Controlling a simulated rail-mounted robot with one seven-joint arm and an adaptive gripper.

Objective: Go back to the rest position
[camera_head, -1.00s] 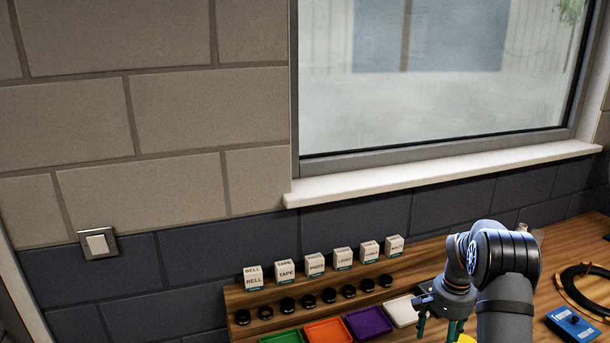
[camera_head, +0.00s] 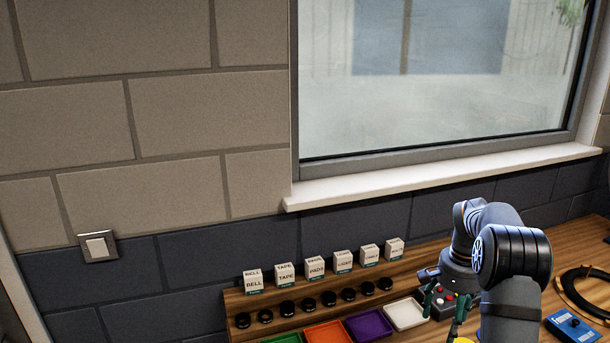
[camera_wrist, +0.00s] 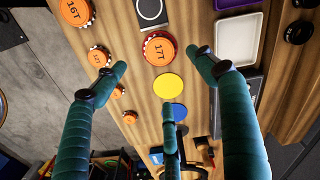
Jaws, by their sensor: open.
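My gripper (camera_head: 441,314) is at the lower right of the head view, low over the wooden bench, with only part of its teal fingers showing. In the wrist view my gripper (camera_wrist: 160,65) has its teal fingers spread wide with nothing between them. Below the fingers lie an orange disc marked 17T (camera_wrist: 159,49), a yellow disc (camera_wrist: 168,86) and a blue disc (camera_wrist: 173,112) on the bench. My arm hides part of the bench in the head view.
Green (camera_head: 282,339), orange (camera_head: 327,334), purple (camera_head: 369,325) and white (camera_head: 405,314) trays line the bench below a wooden shelf (camera_head: 237,300) with labelled boxes and black round pieces. A blue box (camera_head: 572,325) and black ring (camera_head: 590,290) lie right. The window sill (camera_head: 440,177) is above.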

